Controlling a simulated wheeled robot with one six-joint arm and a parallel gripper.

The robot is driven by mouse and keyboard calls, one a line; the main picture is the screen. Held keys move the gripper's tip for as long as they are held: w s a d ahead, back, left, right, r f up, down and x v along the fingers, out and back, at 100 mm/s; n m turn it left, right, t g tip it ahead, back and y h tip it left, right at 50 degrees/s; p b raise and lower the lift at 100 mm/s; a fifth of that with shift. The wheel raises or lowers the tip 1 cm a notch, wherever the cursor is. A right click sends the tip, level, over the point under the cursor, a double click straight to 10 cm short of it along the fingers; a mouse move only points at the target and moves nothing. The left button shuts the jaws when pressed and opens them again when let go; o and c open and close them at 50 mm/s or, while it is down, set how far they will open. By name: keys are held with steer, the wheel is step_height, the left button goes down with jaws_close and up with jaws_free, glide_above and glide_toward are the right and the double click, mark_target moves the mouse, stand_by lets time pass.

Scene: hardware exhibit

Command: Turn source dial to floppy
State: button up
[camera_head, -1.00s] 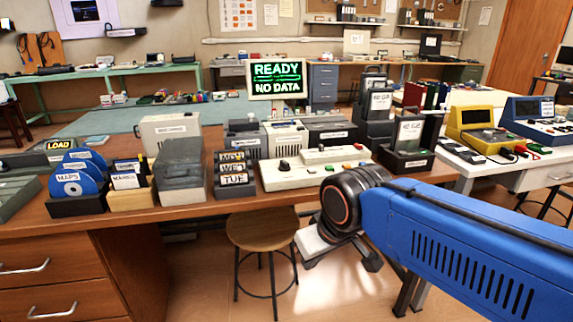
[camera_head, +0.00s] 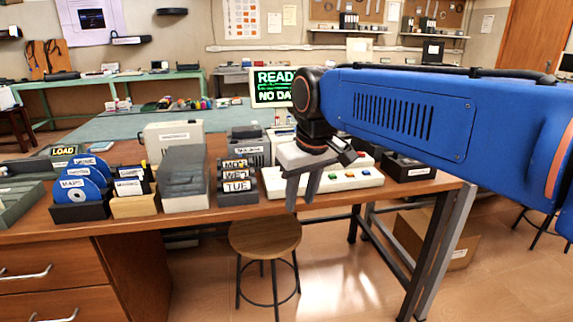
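The beige control panel (camera_head: 345,180) lies on the near wooden desk, with several coloured buttons showing on its right part. The dark dial, visible on its left part a second ago, is now hidden behind my gripper. My gripper (camera_head: 300,203) hangs pointing down in front of the panel's left part. Its two grey fingers look apart with nothing between them. I cannot tell whether they touch the panel. The dial's labels cannot be read.
Left of the panel stand a day-label rack (camera_head: 237,176), a grey storage box (camera_head: 184,178) and blue discs (camera_head: 80,182) in a black holder. A dark tray (camera_head: 408,170) lies to the right. A round stool (camera_head: 265,238) stands before the desk.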

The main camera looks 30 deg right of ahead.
steer(key=w+d+r+g, duration=0.2)
steer(key=w+d+r, duration=0.1)
steer(key=w+r, duration=0.55)
steer(key=w+d+r+g, duration=0.1)
steer(key=w+d+r, duration=0.3)
steer(key=w+r, duration=0.5)
steer(key=shift+n, duration=0.3)
steer(key=f, duration=0.6)
steer(key=w+f, duration=0.1)
steer(key=f, duration=1.1)
steer(key=shift+w+a+f, duration=0.15)
steer(key=shift+a+f, duration=0.1)
steer(key=shift+f, duration=0.15)
steer(key=shift+c, duration=0.5)
jaws_close()
